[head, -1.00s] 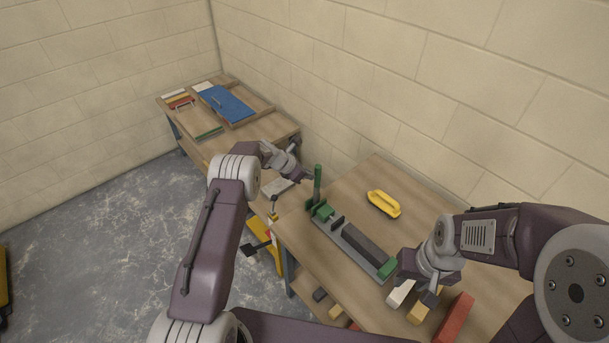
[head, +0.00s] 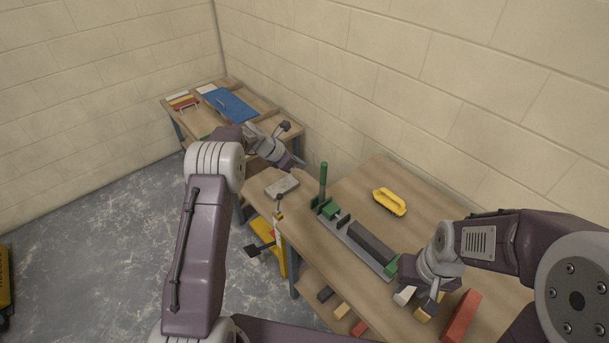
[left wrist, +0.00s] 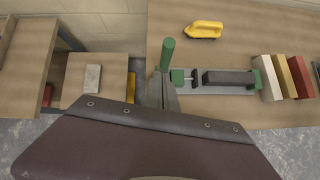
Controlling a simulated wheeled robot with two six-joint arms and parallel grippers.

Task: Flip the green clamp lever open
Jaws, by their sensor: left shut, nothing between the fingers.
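The green clamp lever (head: 323,182) stands upright at the left end of a long grey clamp fixture (head: 357,240) on the wooden table; it also shows upright in the left wrist view (left wrist: 167,54). The fixture holds a dark bar (head: 372,241) between green end pieces. My left gripper (head: 301,164) is shut and empty, just left of the lever, with a small gap in the head view. In the left wrist view its fingers (left wrist: 168,97) overlap the lever's foot; contact cannot be told. My right gripper (head: 432,296) is over the blocks at the fixture's right end; its jaws are unclear.
A yellow-handled tool (head: 389,202) lies behind the fixture. White, yellow and red blocks (head: 460,317) lie at its right end. A grey block (head: 282,186) lies left of the lever. A second table with a blue board (head: 229,105) stands farther back left.

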